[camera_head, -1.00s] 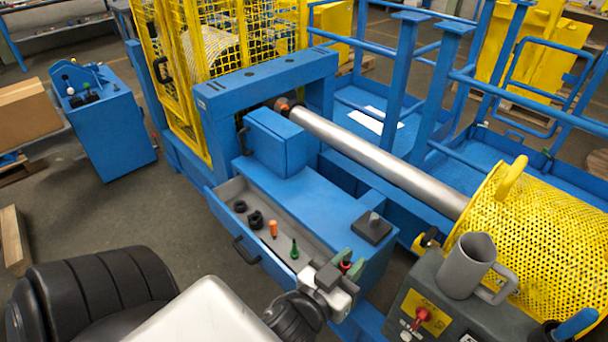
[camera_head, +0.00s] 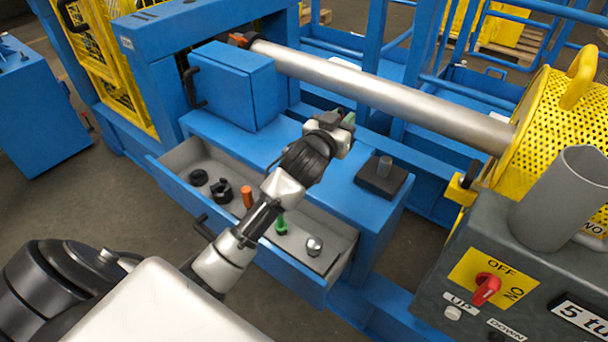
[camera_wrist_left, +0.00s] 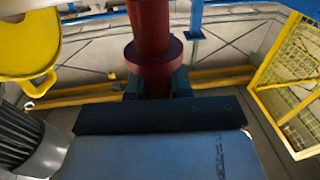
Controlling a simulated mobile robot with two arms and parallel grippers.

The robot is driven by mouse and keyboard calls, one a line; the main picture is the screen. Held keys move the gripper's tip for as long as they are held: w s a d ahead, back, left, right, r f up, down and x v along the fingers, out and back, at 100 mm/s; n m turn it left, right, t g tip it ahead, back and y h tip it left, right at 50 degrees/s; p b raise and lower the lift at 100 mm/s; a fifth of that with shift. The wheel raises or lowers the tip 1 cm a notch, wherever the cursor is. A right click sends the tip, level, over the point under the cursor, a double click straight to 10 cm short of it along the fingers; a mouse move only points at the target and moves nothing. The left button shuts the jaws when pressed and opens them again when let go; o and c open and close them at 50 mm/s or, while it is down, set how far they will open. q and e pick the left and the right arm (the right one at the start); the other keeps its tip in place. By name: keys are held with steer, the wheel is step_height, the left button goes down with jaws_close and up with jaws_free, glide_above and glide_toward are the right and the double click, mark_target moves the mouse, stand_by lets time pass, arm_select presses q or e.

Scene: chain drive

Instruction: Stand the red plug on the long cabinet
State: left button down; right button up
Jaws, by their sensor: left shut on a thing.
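My left gripper (camera_head: 338,124) is above the top of the long blue cabinet (camera_head: 340,200), towards its back side. In the left wrist view its two dark fingers (camera_wrist_left: 153,84) are shut on the red plug (camera_wrist_left: 153,62), a dark red cylinder with a wider collar. In the head view the plug is hidden behind the gripper. I cannot tell how high it is above the cabinet top. My right gripper is not in view.
The cabinet's open drawer (camera_head: 168,178) holds black rings (camera_head: 221,190), an orange plug (camera_head: 247,196), a green plug (camera_head: 282,226) and a metal knob (camera_head: 314,246). A dark block with a peg (camera_head: 382,180) stands on the cabinet's right end. A blue box (camera_head: 232,86) stands at its left.

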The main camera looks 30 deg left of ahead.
arm_select(q)
steer(key=a+f+b, duration=0.1)
steer(key=a+f, duration=0.2)
steer(key=a, duration=0.1)
steer(key=a+f+b, duration=0.2)
steer(key=a+f, duration=0.2)
steer(key=a, duration=0.1)
steer(key=a+f+b, duration=0.2)
steer(key=a+f, duration=0.2)
steer(key=shift+w+a, duration=0.1)
steer(key=shift+a, duration=0.05)
steer(key=shift+f, duration=0.25)
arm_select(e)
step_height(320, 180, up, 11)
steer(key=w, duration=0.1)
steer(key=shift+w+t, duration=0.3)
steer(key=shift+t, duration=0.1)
arm_select(q)
steer(key=c, duration=1)
jaws_free()
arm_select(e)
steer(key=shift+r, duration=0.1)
